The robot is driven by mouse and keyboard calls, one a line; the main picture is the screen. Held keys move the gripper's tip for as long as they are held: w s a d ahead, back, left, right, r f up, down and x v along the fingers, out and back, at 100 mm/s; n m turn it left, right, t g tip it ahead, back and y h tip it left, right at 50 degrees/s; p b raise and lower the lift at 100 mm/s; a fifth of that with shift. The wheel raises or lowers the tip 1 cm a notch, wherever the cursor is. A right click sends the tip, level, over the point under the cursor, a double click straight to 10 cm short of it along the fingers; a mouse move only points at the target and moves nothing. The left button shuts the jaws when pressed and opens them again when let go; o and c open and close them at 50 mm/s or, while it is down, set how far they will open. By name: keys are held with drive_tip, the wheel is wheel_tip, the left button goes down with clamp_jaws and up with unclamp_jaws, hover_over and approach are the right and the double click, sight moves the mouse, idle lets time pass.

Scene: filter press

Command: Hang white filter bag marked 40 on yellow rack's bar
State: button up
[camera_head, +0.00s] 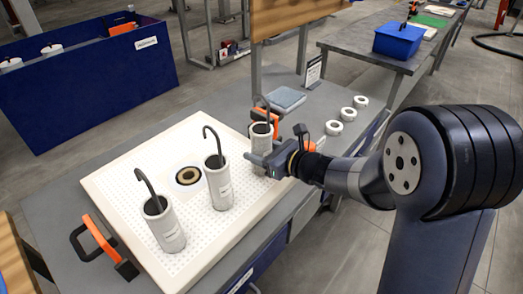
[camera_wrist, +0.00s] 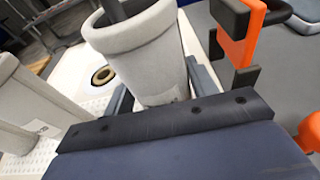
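Three white filter bags with dark hooks stand upright in the head view: a front one (camera_head: 166,228), a middle one (camera_head: 220,188) and a back one (camera_head: 261,136). Their markings are too small to read, so I cannot tell which is marked 40. My gripper (camera_head: 262,160) is at the back bag. In the wrist view this bag (camera_wrist: 145,60) stands between my two fingers (camera_wrist: 160,95), its lower part hidden by the gripper. I cannot tell whether the fingers press on it. Another bag (camera_wrist: 30,100) is at the left there. I see no yellow rack bar.
White rings (camera_head: 347,114) and a grey pad (camera_head: 286,98) lie behind. A blue bin (camera_head: 85,85) is at the left, a blue box (camera_head: 398,40) farther back.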

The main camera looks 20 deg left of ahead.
sight(270, 139)
drive_tip(key=c, duration=0.4)
drive_tip(key=shift+r+p, duration=1.75)
drive_tip(key=shift+r, duration=0.8)
drive_tip(key=w+d+m+t+h+p, duration=0.1)
drive_tip(key=d+m+t+h, duration=0.2)
drive_tip(key=d, duration=0.8)
drive_tip(key=w+d+f+m+t+h+p, duration=0.1)
drive_tip(key=w+d+m+t+h+p, duration=0.1)
drive_tip(key=d, duration=0.9)
drive_tip(key=w+d+f+m+t+h+p, duration=0.1)
drive_tip(key=d+m+t+h+p, duration=0.1)
drive_tip(key=d, duration=0.9)
drive_tip(key=shift+w+d+f+m+t+h, duration=0.1)
drive_tip(key=shift+w+d+m+t+h, duration=0.1)
drive_tip(key=shift+m+t+h, duration=0.35)
drive_tip(key=shift+w+d+m+t+h, duration=0.1)
drive_tip(key=shift+w+m+t+h, duration=0.15)
drive_tip(key=shift+m+h, duration=0.6)
